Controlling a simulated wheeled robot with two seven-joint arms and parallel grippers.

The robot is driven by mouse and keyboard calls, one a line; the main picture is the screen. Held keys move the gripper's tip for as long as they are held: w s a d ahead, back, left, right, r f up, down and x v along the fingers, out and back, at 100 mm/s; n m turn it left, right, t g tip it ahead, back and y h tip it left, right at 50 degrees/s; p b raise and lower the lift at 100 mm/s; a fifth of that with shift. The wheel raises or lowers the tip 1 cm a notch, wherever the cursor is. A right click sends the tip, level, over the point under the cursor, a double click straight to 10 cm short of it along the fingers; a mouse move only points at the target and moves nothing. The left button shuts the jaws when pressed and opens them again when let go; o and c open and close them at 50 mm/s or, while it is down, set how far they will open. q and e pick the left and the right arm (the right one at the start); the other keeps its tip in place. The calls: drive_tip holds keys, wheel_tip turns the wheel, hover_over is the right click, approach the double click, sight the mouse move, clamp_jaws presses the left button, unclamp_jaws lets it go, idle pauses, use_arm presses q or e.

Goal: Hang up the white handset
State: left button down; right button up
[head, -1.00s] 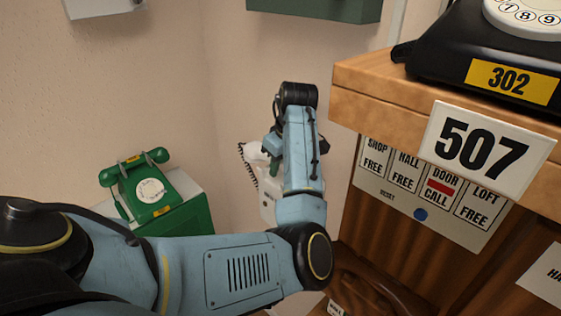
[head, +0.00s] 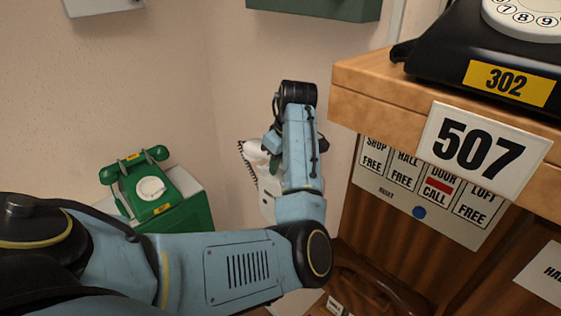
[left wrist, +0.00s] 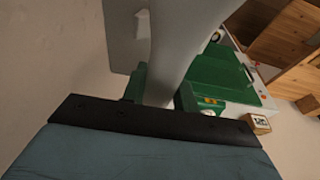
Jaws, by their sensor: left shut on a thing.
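The white handset (head: 256,158) shows in the head view just left of my left forearm, partly hidden by it. In the left wrist view the handset (left wrist: 178,45) is a pale, smooth bar running up between the fingers. My left gripper (left wrist: 160,92) is shut on it, with a green finger on each side. A pale phone body (head: 266,205) shows below the handset in the head view, mostly behind my arm. A dark coiled cord (head: 241,150) hangs beside the handset. I cannot tell whether the handset touches its cradle. My right gripper is out of view.
A green dial phone (head: 150,187) with its handset on top stands at the left. A wooden cabinet (head: 345,95) at the right bears a black phone (head: 430,60) and a 507 sign (head: 478,148). A green box (left wrist: 225,75) lies beyond the fingers in the wrist view.

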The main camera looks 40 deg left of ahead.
use_arm(q)
drive_tip(key=shift+d+b+x, duration=0.25)
drive_tip(key=shift+b+x, duration=0.05)
drive_tip(key=shift+x, duration=0.8)
idle(0.4)
drive_tip(key=c, duration=1)
unclamp_jaws()
drive_tip(key=v, duration=1.3)
drive_tip(key=shift+d+r, duration=0.1)
drive_tip(key=shift+r, duration=0.05)
